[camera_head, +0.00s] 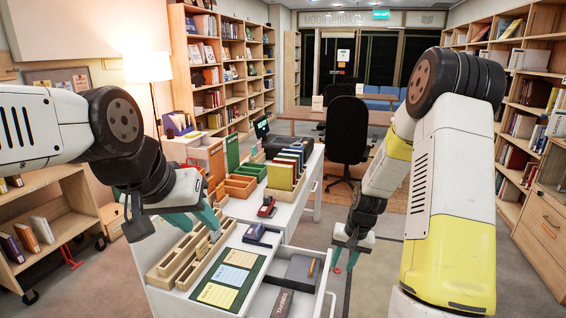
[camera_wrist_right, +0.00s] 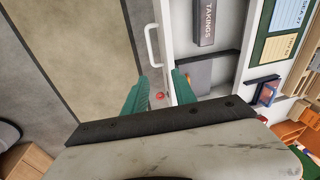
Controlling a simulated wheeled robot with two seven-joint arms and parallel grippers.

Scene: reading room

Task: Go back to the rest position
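My left gripper (camera_head: 200,226) is over the left part of the white desk, by the wooden slotted tray (camera_head: 165,269). Its teal fingers are apart, and I see nothing between them. My right gripper (camera_head: 345,262) hangs to the right of the desk's pulled-out drawer (camera_head: 318,300). In the right wrist view its teal fingers (camera_wrist_right: 160,90) are apart. A small red thing (camera_wrist_right: 160,96) shows in the gap, smaller than the gap; I cannot tell its height.
The drawer holds a dark box marked TAKINGS (camera_wrist_right: 205,22) and a grey compartment. A green board with cards (camera_head: 230,278), a red stapler-like thing (camera_head: 267,207) and a blue box (camera_head: 254,233) lie on the desk. A black chair (camera_head: 347,130) stands behind. Carpet is clear right of the drawer.

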